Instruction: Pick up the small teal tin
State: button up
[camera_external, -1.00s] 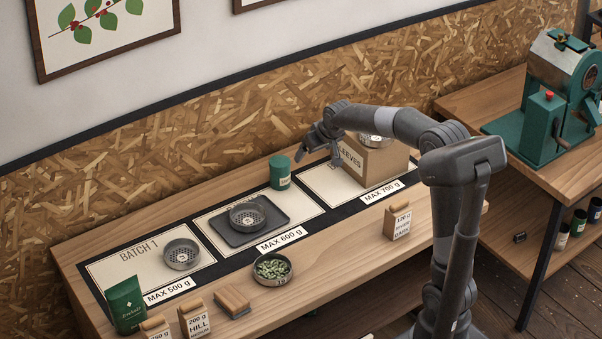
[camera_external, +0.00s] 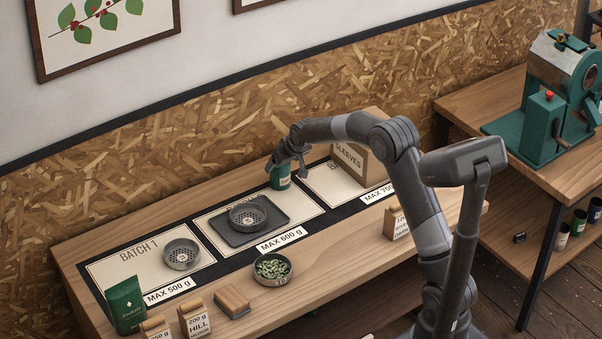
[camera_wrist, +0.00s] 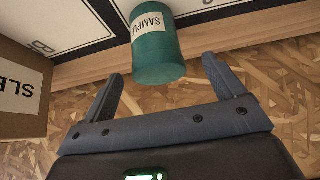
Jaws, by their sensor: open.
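The small teal tin (camera_external: 281,181) stands upright at the back of the counter, by the rear edge of the middle card. Its top is partly hidden by my gripper (camera_external: 286,164) in the external view. In the wrist view the teal tin (camera_wrist: 158,58), with a white label reading "SAMPL…", shows just beyond and between the fingertips of my gripper (camera_wrist: 164,69). The fingers are spread apart, with nothing held. I see a gap on each side of the tin, and cannot tell whether anything touches.
The cardboard SLEEVES box (camera_external: 352,163) stands right of the tin and also shows in the wrist view (camera_wrist: 20,98). The chipboard wall (camera_external: 200,150) is close behind. A perforated dish on a dark tray (camera_external: 278,227) is in front. A bowl of green beans (camera_external: 273,280) sits nearer the front edge.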

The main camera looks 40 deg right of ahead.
jog(key=shift+d+x, duration=0.2)
jog(key=shift+x, duration=2.45)
jog(key=c, duration=1.2)
